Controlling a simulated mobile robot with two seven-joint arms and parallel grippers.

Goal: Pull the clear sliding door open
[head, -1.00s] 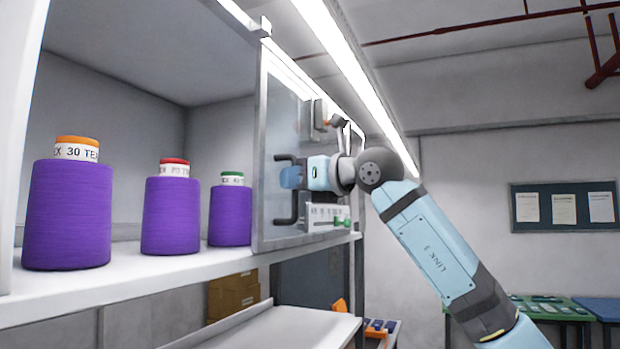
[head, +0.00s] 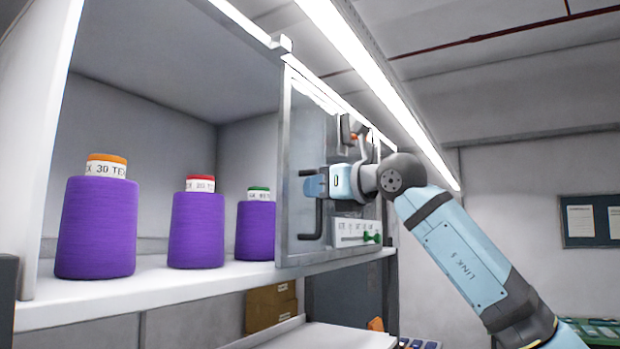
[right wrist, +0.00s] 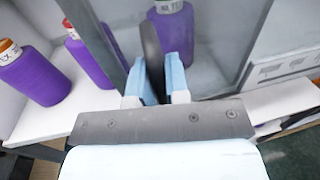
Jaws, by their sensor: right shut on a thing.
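The clear sliding door (head: 300,131) is a grey-framed transparent panel at the right end of the shelf compartment. It carries a dark upright bar handle (head: 318,222). My right gripper (head: 314,186) is at the handle, its light blue fingers shut on it. In the right wrist view the dark handle (right wrist: 152,52) stands between the two blue fingers (right wrist: 162,80), with the door pane behind. To the left of the door the compartment front is open. My left gripper is not in view.
Purple yarn cones with orange (head: 96,228), red (head: 196,230) and green (head: 256,230) tops stand on the white shelf (head: 150,297). Cardboard boxes (head: 270,308) and a white tray (head: 315,337) are below.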

